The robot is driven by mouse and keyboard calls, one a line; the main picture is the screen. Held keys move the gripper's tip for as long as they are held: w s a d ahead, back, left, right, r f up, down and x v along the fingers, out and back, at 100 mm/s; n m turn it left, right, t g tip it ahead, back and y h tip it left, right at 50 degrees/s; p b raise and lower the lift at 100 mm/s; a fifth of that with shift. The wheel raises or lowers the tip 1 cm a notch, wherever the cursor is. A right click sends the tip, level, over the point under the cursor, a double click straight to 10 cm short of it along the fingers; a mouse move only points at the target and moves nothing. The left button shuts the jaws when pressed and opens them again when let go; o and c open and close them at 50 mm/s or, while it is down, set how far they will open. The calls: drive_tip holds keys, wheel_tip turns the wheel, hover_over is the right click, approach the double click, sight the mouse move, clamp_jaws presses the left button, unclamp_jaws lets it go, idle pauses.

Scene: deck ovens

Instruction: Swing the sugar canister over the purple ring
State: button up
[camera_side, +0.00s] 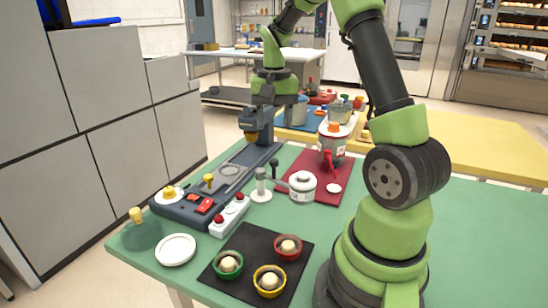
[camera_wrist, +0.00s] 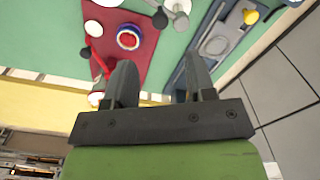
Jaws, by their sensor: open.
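The sugar canister (camera_side: 302,187), white with a lidded top, stands on a swing arm from a short pale post (camera_side: 261,186). A black-knobbed lever (camera_side: 274,165) rises near the post; the knob also shows in the wrist view (camera_wrist: 160,20). Only the edge of a white lid (camera_wrist: 108,2), likely the canister's, shows at the wrist view's top. A blue-violet ring with a red middle (camera_wrist: 128,38), likely the purple ring, lies on the dark red mat (camera_wrist: 140,62). I cannot make it out in the side view. My gripper (camera_wrist: 157,62) is open and empty, beyond the post.
A long grey rail unit (camera_side: 215,185) runs along the left. A dispenser with a red handle (camera_side: 329,160) stands on the mat's far side. A white plate (camera_side: 176,250) and a black mat (camera_side: 240,285) with coloured bowls lie in front. The green table is clear at right.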

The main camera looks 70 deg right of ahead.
sight(274, 160)
wheel_tip(274, 160, down, 10)
drive_tip(key=shift+r, duration=0.2)
clamp_jaws()
